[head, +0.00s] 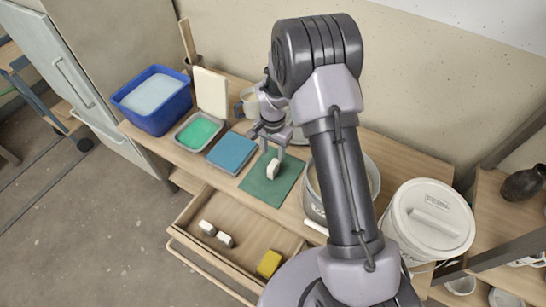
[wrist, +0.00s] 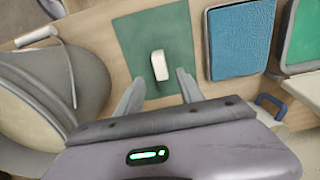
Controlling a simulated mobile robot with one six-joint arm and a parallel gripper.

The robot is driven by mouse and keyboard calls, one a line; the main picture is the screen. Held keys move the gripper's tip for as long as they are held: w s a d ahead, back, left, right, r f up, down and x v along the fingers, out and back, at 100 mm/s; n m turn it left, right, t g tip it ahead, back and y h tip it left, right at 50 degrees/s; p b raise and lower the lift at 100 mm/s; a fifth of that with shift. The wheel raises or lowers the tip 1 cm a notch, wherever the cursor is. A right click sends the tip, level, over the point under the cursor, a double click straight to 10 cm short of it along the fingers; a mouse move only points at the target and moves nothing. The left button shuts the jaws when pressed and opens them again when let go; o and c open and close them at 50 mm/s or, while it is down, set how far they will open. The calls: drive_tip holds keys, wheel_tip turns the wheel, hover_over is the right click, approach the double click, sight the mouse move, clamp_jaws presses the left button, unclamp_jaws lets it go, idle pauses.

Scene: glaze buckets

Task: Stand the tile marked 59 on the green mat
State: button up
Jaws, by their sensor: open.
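A small white tile (head: 272,169) stands upright on the green mat (head: 258,187). In the wrist view the tile (wrist: 159,66) stands near the middle of the mat (wrist: 128,37). No number can be read on it. My gripper (head: 268,150) is above the mat's back part, close to the tile. In the wrist view my gripper (wrist: 158,86) is open, its two fingers apart on either side of the tile's near end, with nothing held. Two more white blocks, a left one (head: 207,228) and a right one (head: 225,240), lie in the open drawer; no marking is readable.
A blue tray (head: 232,152) and a green-filled tray (head: 198,131) are left of the mat. A blue tub (head: 152,103) stands at the table's left end. A grey bucket (head: 315,201) is right of the mat. A yellow block (head: 269,263) lies in the pulled-out drawer (head: 190,212). A lidded white bucket (head: 432,217) stands at right.

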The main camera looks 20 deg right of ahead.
drive_tip(key=s+a+r+n+t, duration=0.1)
drive_tip(key=s+r, duration=0.3)
drive_tip(key=r, duration=0.8)
drive_tip(key=s+a+r+n+t, duration=0.15)
drive_tip(key=s+r, duration=0.35)
drive_tip(key=r, duration=0.8)
drive_tip(key=s+r+n+t+y, duration=0.1)
drive_tip(key=s+r, duration=0.2)
drive_tip(key=s, duration=0.5)
drive_tip(key=s+a+r+n+t+y, duration=0.1)
drive_tip(key=s+r, duration=0.3)
drive_tip(key=s, duration=0.5)
drive_tip(key=shift+s+a+t, duration=0.15)
drive_tip(key=shift+a+t, duration=0.1)
drive_tip(key=shift+t, duration=0.4)
drive_tip(key=shift+r, duration=0.1)
